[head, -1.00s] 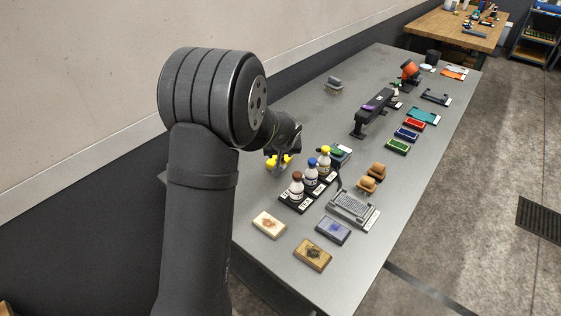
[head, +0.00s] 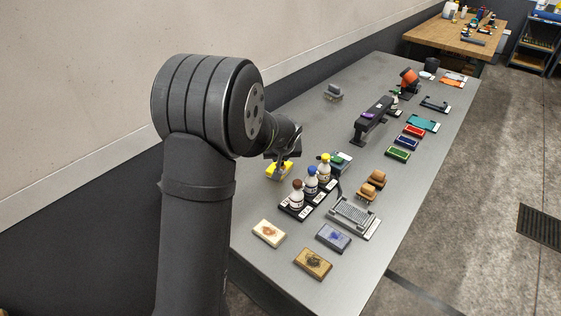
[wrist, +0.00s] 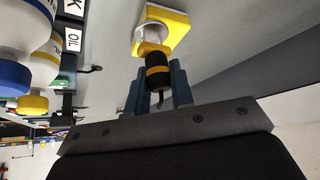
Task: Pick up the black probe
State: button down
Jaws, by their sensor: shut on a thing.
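The black probe (wrist: 158,77) has orange-yellow bands and shows upright in the wrist view between the blue fingers of my gripper (wrist: 158,92). My gripper is shut on it. The probe's banded end overlaps the pale round opening of a yellow holder (wrist: 176,24); I cannot tell whether it is fully clear of it. In the head view my gripper (head: 282,163) is just above the yellow holder (head: 271,173), left of the bottles, and the probe is mostly hidden there.
A black rack with labelled bottles (head: 310,182) stands close to the right of my gripper.

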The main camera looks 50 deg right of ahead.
jog(key=r, duration=0.1)
jog(key=s+r, duration=0.1)
jog(key=r, duration=0.1)
jog(key=shift+s, duration=0.1)
jog(key=s+r, duration=0.6)
jog(key=s, duration=0.4)
jog(key=shift+m, duration=0.3)
jog(key=shift+w+f, duration=1.75)
jog(key=shift+w, duration=0.6)
jog(key=shift+w+f, duration=1.7)
jog(key=shift+w, duration=0.7)
jog(key=shift+w+f, duration=1.75)
jog(key=shift+w, duration=0.6)
jog(key=shift+f, duration=0.15)
jog(key=c, duration=1.3)
grip_release()
jog(key=shift+o, duration=0.2)
